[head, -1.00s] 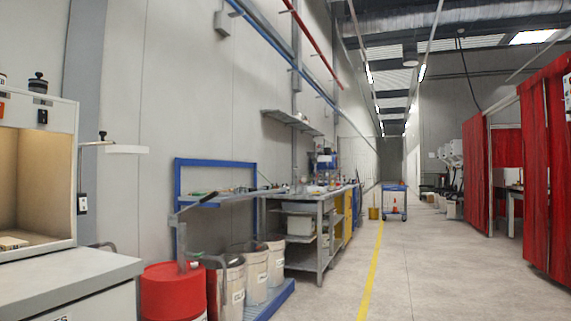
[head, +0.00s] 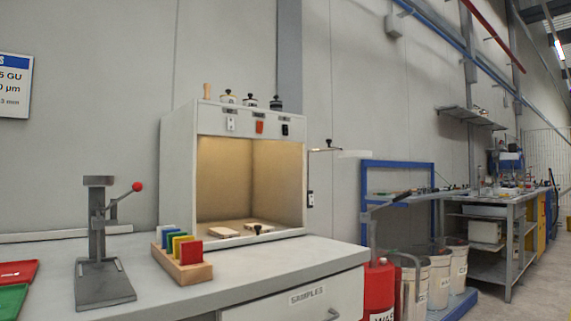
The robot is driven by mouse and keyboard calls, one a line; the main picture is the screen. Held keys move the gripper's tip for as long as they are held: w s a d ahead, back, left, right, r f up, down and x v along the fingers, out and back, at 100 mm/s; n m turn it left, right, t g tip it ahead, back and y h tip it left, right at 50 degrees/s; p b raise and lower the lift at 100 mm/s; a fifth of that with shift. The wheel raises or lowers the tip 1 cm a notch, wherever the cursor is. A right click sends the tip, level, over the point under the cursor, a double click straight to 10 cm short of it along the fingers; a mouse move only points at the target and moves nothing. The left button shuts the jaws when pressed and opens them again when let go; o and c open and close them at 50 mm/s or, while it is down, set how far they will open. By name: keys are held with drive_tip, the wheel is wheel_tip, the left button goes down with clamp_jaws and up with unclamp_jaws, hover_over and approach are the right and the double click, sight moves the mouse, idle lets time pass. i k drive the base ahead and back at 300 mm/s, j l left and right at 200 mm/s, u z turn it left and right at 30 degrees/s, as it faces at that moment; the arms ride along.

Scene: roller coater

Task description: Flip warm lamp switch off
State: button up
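A light booth (head: 180,165) with a warm-lit interior stands on a grey counter left of centre in the head view. Its upper front panel carries a row of switches: a white one (head: 231,124) at left, an orange-red one (head: 259,127) in the middle and a black one (head: 285,130) at right. Small labels sit above them, too small to read, so I cannot tell which is the warm lamp switch. Several knobs or jars stand on the booth top. My gripper is not in view.
The counter (head: 230,278) holds a press with a red-knobbed lever (head: 100,250), a wooden rack of coloured panels (head: 185,265), and red and green trays at left. A red drum (head: 379,287) and white buckets stand right of the counter. Floor is mostly out of view.

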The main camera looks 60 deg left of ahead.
sight(259, 130)
drive_tip(key=u, duration=2.35)
drive_tip(key=i+l+u, duration=0.1)
drive_tip(key=l+u, duration=0.3)
drive_tip(key=l, duration=0.9)
drive_tip(key=l+u, duration=0.35)
drive_tip(key=l, duration=1)
